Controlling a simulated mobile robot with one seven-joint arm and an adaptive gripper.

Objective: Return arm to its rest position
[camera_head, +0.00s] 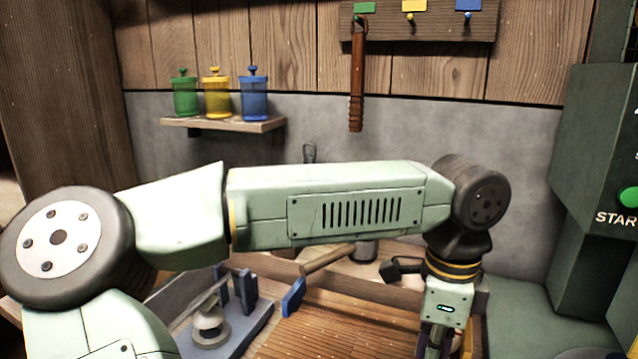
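My arm (330,205) stretches across the middle of the view, from a large joint at the left to a bent wrist at the right. My gripper (436,345) points down at the lower right, below the wrist, over the right side of the wooden bench surface. The bottom edge of the picture cuts off its fingertips, so I cannot tell whether it is open or holds anything. My arm hides part of the bench and the wall behind it.
A brown-handled tool (357,85) hangs under the green tag on the peg board (436,30). Green (185,97), yellow (217,98) and blue (254,98) containers stand on a wall shelf (222,125). A grey fixture (211,325) sits lower left. A green machine (600,190) stands at right.

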